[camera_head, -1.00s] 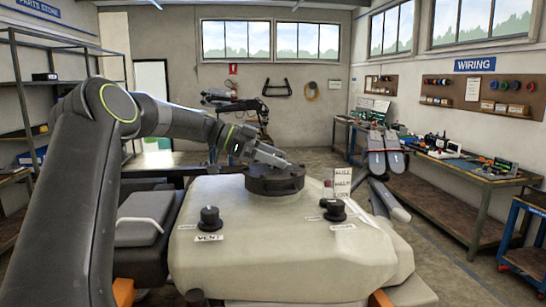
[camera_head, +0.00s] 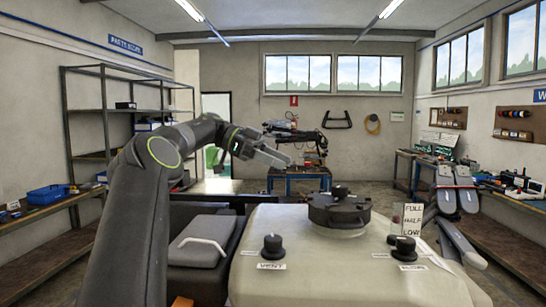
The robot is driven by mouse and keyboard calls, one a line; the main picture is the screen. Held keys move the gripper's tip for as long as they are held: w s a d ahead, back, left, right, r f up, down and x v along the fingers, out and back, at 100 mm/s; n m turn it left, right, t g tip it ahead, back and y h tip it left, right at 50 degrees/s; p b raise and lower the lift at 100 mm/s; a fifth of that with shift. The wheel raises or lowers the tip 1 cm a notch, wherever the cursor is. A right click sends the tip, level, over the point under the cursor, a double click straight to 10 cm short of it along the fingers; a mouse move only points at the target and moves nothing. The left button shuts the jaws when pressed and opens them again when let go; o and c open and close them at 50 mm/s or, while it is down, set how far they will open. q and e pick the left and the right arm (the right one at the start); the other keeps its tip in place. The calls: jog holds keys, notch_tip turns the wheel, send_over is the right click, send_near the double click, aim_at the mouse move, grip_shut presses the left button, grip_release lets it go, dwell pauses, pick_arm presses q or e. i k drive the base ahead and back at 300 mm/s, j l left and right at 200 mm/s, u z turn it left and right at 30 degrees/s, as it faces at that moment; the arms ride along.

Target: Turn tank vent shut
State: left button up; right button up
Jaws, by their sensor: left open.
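The white tank (camera_head: 320,272) fills the lower middle of the head view. A black vent knob (camera_head: 272,245) stands on its near left top, above a label reading VENT (camera_head: 271,266). A dark round filler cap (camera_head: 339,211) sits on a collar farther back. A second black knob (camera_head: 404,248) stands at the right, beside a level card (camera_head: 412,219) reading FULL, HALF, LOW. My left gripper (camera_head: 278,160) is open and empty, raised in the air behind and above the vent knob, apart from the tank. My right gripper is not in view.
A dark box with a handle (camera_head: 203,241) adjoins the tank's left side. Grey folded drone arms (camera_head: 456,205) stick out at the right. Shelves (camera_head: 105,130) stand at left, benches along both walls. Air above the tank is clear.

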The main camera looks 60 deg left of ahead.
aim_at(273, 243)
jog(key=k, duration=1.5)
